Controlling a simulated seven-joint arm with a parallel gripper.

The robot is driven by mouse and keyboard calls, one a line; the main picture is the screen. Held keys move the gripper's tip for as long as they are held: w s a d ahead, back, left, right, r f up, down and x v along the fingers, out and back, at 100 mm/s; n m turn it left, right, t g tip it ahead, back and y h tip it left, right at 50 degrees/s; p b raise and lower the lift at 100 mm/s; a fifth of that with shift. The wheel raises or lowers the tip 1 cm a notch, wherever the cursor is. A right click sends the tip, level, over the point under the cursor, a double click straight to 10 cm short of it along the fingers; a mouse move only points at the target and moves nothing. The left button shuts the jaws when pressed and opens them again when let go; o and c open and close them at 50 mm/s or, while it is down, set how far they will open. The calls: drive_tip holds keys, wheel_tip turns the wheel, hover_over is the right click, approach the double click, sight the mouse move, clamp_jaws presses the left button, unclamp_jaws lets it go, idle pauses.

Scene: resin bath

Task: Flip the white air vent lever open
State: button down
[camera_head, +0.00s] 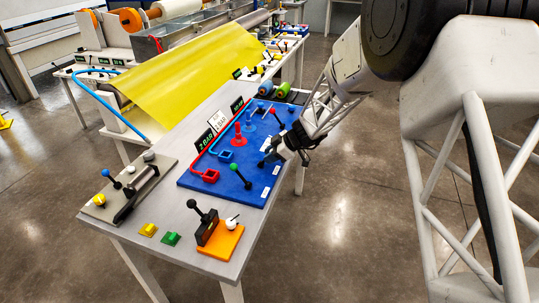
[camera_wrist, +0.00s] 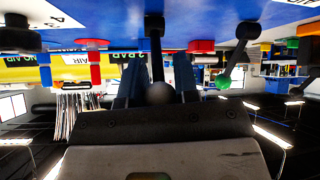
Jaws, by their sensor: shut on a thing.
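The white air vent lever, a black rod with a whitish ball knob (camera_wrist: 159,93), rises from the blue panel (camera_head: 224,183) and shows in the wrist view, which looks upside down. My gripper (camera_wrist: 157,88) has a finger on each side of the rod and ball and is shut on the lever. In the head view my gripper (camera_head: 273,155) is low over the right part of the blue panel and covers most of this lever. The lever's exact tilt is hard to tell.
A green-knobbed lever (camera_head: 234,167) stands close to my gripper, also seen in the wrist view (camera_wrist: 224,82). A red-knobbed lever (camera_head: 273,111) is behind. Red and blue pipe fittings sit on the panel. An orange block (camera_head: 222,241) with a white knob is at the front.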

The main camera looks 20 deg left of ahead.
drive_tip(key=c, duration=0.9)
unclamp_jaws()
drive_tip(key=shift+o, duration=0.2)
drive_tip(key=v, duration=0.7)
drive_tip(key=shift+d+r, duration=0.3)
